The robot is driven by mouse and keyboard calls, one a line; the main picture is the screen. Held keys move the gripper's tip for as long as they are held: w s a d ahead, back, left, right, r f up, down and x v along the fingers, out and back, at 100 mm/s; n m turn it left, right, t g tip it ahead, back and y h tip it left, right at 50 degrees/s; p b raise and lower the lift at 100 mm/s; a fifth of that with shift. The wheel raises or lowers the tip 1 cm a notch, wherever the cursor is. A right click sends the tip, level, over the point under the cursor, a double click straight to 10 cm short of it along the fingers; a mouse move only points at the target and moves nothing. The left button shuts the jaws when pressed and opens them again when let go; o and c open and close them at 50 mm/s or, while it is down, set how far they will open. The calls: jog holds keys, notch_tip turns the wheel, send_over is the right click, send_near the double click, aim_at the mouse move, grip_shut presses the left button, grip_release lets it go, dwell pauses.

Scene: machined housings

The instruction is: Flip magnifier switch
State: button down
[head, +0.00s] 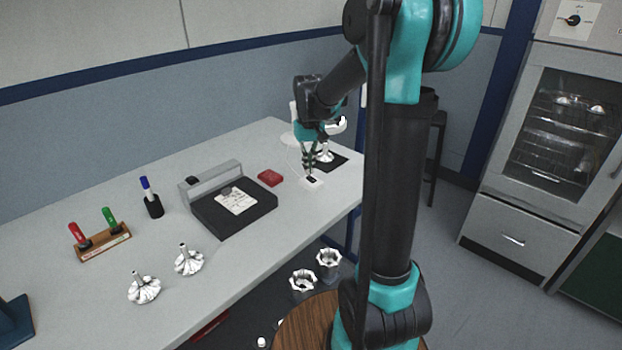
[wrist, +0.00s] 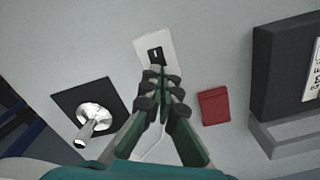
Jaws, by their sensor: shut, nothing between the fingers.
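The magnifier switch is a small black rocker (wrist: 155,54) on a white plate (wrist: 146,42) lying on the table; the plate also shows in the head view (head: 312,183). My gripper (wrist: 158,70) is shut and empty, its fingertips right at the near edge of the rocker in the wrist view. I cannot tell whether they touch it. In the head view my gripper (head: 309,172) points down over the plate. The white magnifier (head: 337,126) stands behind my gripper and is partly hidden by it. Which way the rocker is set is too small to tell.
A red box (wrist: 214,106) lies beside the plate. A metal housing (wrist: 93,118) rests on a black mat (wrist: 66,99) on the other side. A black fixture (head: 232,212), a pen holder (head: 154,206) and more housings (head: 189,260) stand farther along the table.

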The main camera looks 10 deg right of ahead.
aim_at(309, 177)
jog(key=shift+f, duration=0.9)
dwell(0.4)
jog(key=shift+r, duration=3.5)
